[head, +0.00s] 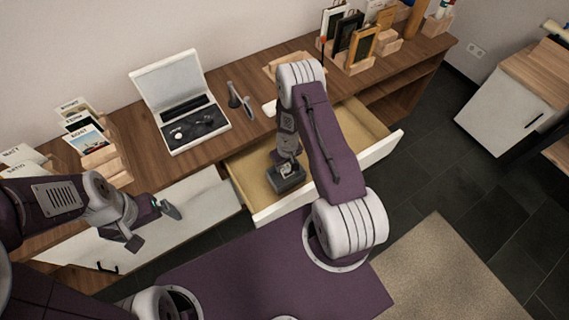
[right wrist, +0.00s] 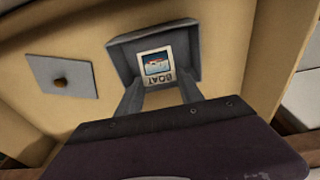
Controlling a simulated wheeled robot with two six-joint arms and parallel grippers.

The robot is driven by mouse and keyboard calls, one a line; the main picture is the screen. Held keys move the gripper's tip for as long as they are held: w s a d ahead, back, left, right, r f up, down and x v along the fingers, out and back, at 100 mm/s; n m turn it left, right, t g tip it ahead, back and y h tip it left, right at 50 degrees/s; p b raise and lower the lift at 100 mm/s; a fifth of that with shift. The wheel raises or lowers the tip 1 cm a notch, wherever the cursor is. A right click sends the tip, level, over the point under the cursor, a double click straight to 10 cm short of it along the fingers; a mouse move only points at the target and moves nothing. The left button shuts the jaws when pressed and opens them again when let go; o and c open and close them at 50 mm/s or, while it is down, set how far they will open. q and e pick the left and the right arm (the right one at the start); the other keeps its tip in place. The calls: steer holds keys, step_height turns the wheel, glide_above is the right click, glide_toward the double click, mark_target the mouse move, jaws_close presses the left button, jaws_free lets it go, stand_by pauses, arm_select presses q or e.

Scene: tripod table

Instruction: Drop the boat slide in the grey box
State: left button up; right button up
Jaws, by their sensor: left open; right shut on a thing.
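The boat slide (right wrist: 157,64) is a small white-framed square with a boat picture and the word BOAT. My right gripper (right wrist: 160,82) is shut on it, with a finger on each side. The slide is at the opening of the grey box (right wrist: 122,48); I cannot tell whether it touches the bottom. In the head view the grey box (head: 289,185) sits inside the open drawer, with my right gripper (head: 286,163) pointing down into it. My left gripper (head: 150,222) is open and empty in front of the desk's left part.
A grey square lid with a knob (right wrist: 60,78) lies in the drawer (head: 246,186) beside the box. A white case with dark insert (head: 185,125) stands open on the desk. Card racks (head: 100,155) hold picture cards, one marked BOAT. More racks stand at the back right.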

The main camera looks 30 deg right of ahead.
steer(key=shift+f+b, duration=2.15)
steer(key=shift+f, duration=0.65)
steer(key=o, duration=1.6)
steer(key=shift+r, duration=0.1)
step_height(320, 180, up, 9)
steer(key=p, duration=0.9)
steer(key=shift+p, duration=0.3)
